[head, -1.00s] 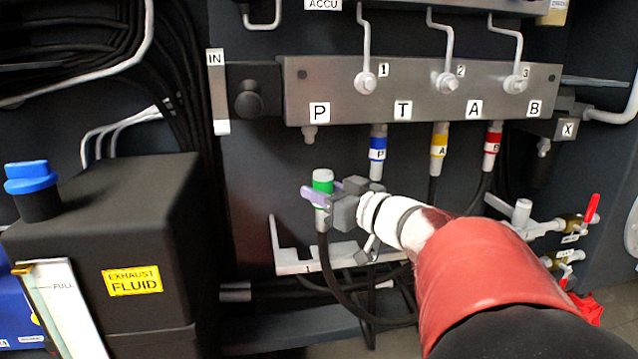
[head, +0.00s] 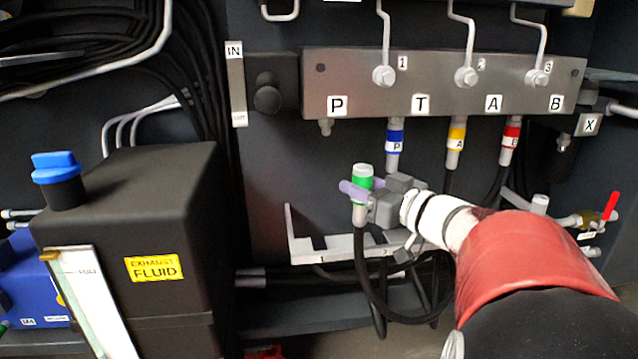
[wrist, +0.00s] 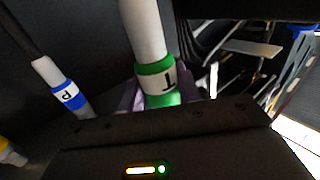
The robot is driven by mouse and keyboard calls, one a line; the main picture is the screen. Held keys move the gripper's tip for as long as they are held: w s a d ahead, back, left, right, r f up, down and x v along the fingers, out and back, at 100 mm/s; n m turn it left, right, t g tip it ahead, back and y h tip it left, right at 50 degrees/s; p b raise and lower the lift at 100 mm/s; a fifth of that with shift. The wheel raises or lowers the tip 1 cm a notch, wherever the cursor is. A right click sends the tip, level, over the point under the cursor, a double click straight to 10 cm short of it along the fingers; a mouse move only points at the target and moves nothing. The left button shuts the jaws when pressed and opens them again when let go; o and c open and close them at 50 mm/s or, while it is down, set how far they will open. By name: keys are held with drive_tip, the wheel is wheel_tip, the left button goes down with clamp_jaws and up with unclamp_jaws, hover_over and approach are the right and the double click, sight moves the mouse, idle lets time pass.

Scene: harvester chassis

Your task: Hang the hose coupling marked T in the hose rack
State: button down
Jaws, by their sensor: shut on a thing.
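The hose coupling marked T has a green band (head: 362,174) and hangs upright in my gripper (head: 362,192), which is shut on it. Its black hose loops down below. In the wrist view the coupling (wrist: 156,82) shows its T label on white between green bands. The hose rack (head: 330,246) is a light grey bracket with numbered places, below the coupling; the coupling is in front of or above it, with no contact that I can make out. My gripper and wrist hide the rack's right part.
The manifold (head: 440,85) is above, with couplings P (head: 394,145), A (head: 456,140) and B (head: 509,140) attached below. The exhaust fluid tank (head: 140,210) stands at left. Valves with a red handle (head: 611,206) are at right. Space between tank and coupling is open.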

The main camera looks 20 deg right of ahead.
drive_tip(key=s+d, duration=0.3)
drive_tip(key=d, duration=0.7)
drive_tip(key=s+d, duration=0.2)
drive_tip(key=d, duration=0.8)
drive_tip(key=shift+s+d, duration=0.2)
drive_tip(key=shift+s, duration=0.2)
wheel_tip(320, 180, down, 2)
drive_tip(key=shift+f+b, duration=0.15)
drive_tip(key=shift+b, duration=0.5)
drive_tip(key=w, duration=0.2)
drive_tip(key=w+d+p, duration=0.1)
drive_tip(key=w, duration=0.2)
drive_tip(key=shift+w+d, duration=0.3)
drive_tip(key=shift+w, duration=0.05)
drive_tip(key=shift+f, duration=0.15)
idle(0.4)
